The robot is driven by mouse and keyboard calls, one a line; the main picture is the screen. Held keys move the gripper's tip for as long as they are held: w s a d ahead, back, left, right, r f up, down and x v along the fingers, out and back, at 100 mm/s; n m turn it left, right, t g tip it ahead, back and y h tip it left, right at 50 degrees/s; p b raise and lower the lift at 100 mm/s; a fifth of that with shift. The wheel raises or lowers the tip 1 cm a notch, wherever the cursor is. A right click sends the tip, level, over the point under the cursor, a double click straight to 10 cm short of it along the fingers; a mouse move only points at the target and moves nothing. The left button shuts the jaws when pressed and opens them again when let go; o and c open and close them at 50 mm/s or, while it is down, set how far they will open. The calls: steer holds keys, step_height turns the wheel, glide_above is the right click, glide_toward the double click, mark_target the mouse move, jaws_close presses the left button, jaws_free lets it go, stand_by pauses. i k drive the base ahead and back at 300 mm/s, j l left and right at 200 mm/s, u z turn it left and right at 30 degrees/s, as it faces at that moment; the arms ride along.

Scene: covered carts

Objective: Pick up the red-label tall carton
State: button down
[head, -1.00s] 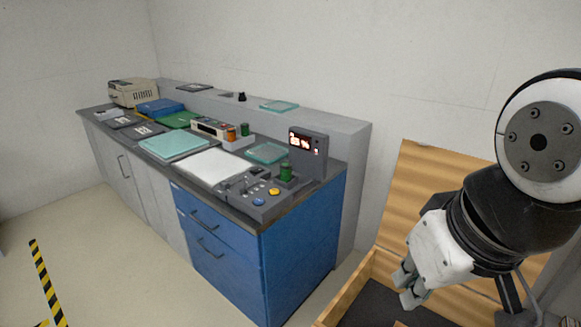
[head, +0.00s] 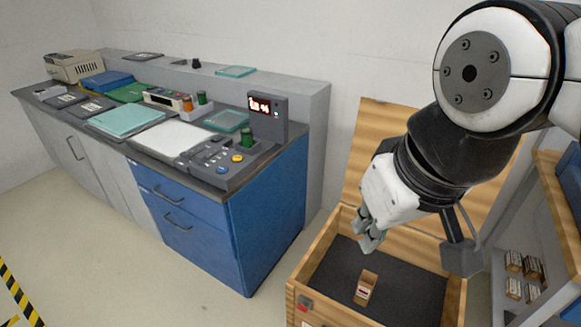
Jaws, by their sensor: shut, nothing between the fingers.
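My gripper (head: 368,242) is shut and empty, above the crate's left rear part. It is higher than the carton and apart from it.
The wooden crate (head: 300,272) has its lid raised against the wall behind. A blue drawer cabinet (head: 265,225) stands left of it. A shelf rack (head: 515,245) with several small cartons stands at the right. Floor is clear at the front left.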

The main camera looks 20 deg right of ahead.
mark_target(368, 280)
steer(key=l+z, duration=0.2)
steer(key=z, duration=0.45)
steer(key=j+z, duration=0.2)
steer(key=j, duration=0.15)
steer(key=k+j+z, duration=0.2)
steer(key=i+j, duration=0.1)
